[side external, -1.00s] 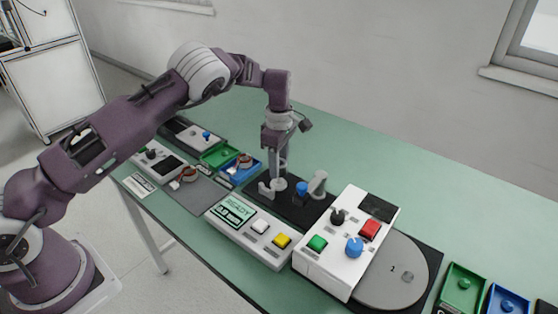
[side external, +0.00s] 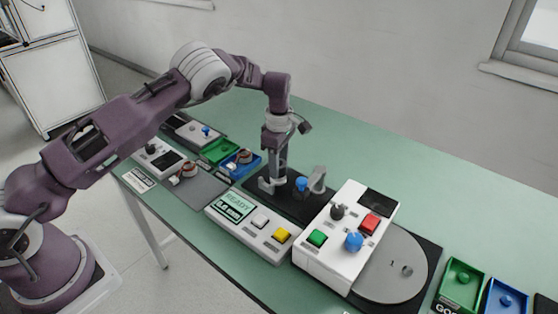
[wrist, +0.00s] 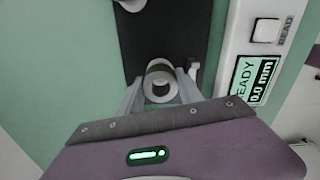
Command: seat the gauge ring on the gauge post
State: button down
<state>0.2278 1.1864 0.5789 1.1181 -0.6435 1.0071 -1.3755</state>
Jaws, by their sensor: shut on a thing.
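My gripper (side external: 273,182) points down over the black base plate (side external: 297,205) of the gauge station, low near its left end. In the wrist view its two fingers (wrist: 160,82) are shut on the pale grey gauge ring (wrist: 161,99), one finger on each side. The ring's round opening faces the camera, with a darker band behind its far side. The gauge post is not clearly visible, and I cannot tell whether the ring is around it. In the side view the fingers mostly hide the ring.
A gauge box with a READY display (side external: 234,207) stands in front of the plate; its lower line reads 0.0 mm in the wrist view. A blue knob (side external: 301,184) and a grey curved bracket (side external: 317,180) stand right of my gripper. A white button box (side external: 345,230) is farther right.

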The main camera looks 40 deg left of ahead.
jog(key=shift+f, duration=0.15)
jog(key=shift+f, duration=0.35)
dwell(0.3)
jog(key=c, duration=0.7)
grip_release()
jog(key=shift+r, duration=0.1)
